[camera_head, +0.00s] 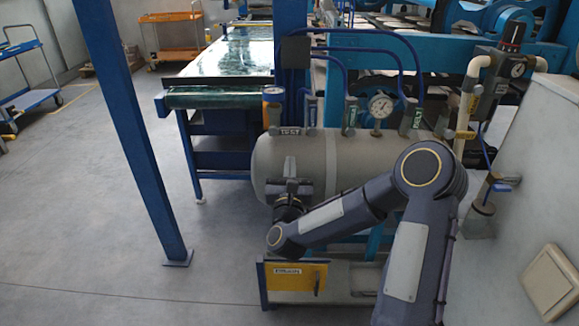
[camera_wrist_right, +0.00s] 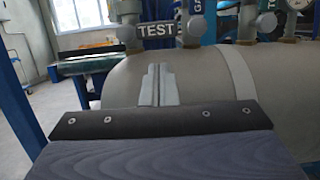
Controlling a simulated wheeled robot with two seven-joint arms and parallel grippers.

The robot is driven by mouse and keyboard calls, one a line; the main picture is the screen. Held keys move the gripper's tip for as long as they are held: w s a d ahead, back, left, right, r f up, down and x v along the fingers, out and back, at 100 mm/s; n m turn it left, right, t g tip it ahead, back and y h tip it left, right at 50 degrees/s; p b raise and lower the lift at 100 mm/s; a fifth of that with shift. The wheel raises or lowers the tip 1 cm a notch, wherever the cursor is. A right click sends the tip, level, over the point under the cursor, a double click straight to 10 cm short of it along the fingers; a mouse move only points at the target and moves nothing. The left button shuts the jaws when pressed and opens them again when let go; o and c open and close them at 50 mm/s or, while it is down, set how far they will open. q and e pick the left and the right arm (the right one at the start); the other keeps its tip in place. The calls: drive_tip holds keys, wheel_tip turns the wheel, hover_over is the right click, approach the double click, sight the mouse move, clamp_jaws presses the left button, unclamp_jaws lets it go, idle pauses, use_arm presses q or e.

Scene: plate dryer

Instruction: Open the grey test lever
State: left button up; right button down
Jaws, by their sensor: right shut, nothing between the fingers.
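In the right wrist view the TEST plate (camera_wrist_right: 158,30) lies level, just above and beyond my fingers. My right gripper (camera_head: 291,183) is in front of the tank's left part, below the lever and apart from it. Its two fingers (camera_wrist_right: 158,82) are together with nothing between them, pointing toward the tank. My left gripper is not in view.
Other valves and a dial gauge (camera_head: 381,105) line the tank top. Blue pipes (camera_head: 385,32) arch above. A blue post (camera_head: 125,130) stands left. A yellow-fronted box (camera_head: 297,276) is below. A white panel (camera_head: 530,200) is at right.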

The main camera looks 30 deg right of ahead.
sight(292, 146)
drive_tip(key=x, duration=0.6)
drive_tip(key=shift+w+d+r+p, duration=0.1)
drive_tip(key=shift+w+d+p, duration=0.05)
drive_tip(key=shift+w+p, duration=0.2)
drive_tip(key=shift+s+d+r+n+b, duration=0.1)
drive_tip(key=shift+r+n+b, duration=0.05)
drive_tip(key=shift+n+b, duration=0.3)
